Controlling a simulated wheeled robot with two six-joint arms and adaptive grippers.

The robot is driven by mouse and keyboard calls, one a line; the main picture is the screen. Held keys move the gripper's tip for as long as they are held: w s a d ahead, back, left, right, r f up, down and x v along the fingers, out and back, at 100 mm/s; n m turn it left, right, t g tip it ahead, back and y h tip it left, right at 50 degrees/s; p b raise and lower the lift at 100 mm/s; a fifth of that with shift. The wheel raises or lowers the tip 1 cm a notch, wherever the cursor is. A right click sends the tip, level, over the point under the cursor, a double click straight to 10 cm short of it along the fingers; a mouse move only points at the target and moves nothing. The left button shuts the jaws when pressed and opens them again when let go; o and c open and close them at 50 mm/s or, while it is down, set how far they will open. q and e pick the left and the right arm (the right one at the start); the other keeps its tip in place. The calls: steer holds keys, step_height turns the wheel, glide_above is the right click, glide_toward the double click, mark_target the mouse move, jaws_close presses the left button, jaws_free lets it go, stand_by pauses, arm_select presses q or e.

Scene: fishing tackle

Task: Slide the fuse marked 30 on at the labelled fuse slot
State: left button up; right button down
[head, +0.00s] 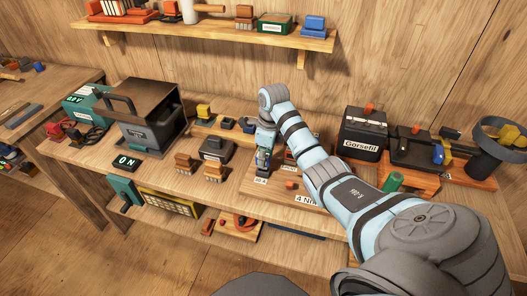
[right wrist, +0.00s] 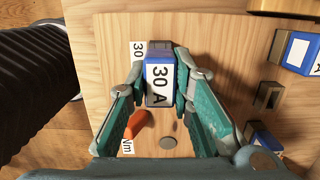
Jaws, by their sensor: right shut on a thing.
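The fuse marked 30 A (right wrist: 158,82) is a blue block with a white label. My right gripper (right wrist: 161,72) is shut on it, one finger on each side, and it also shows in the head view (head: 264,158), pointing down over a wooden board (head: 262,192). A grey block (right wrist: 160,45) shows just beyond the fuse, with a white label reading 30 (right wrist: 138,52) beside it; this looks like the labelled slot. The fuse covers part of the grey block, so I cannot tell whether they touch. My left gripper is out of view.
Another blue, white-labelled block (right wrist: 299,52) and a second blue piece (right wrist: 263,138) lie right of the gripper. An orange part (right wrist: 136,124) and a grey disc (right wrist: 169,143) lie nearer. A thick black ribbed thing (right wrist: 32,75) is at left. A black Gorsefil box (head: 364,134) stands right.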

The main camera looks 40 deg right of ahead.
steer(key=shift+f+b, duration=0.75)
steer(key=shift+f, duration=0.45)
steer(key=c, duration=1.3)
jaws_free()
steer(key=shift+c, duration=0.2)
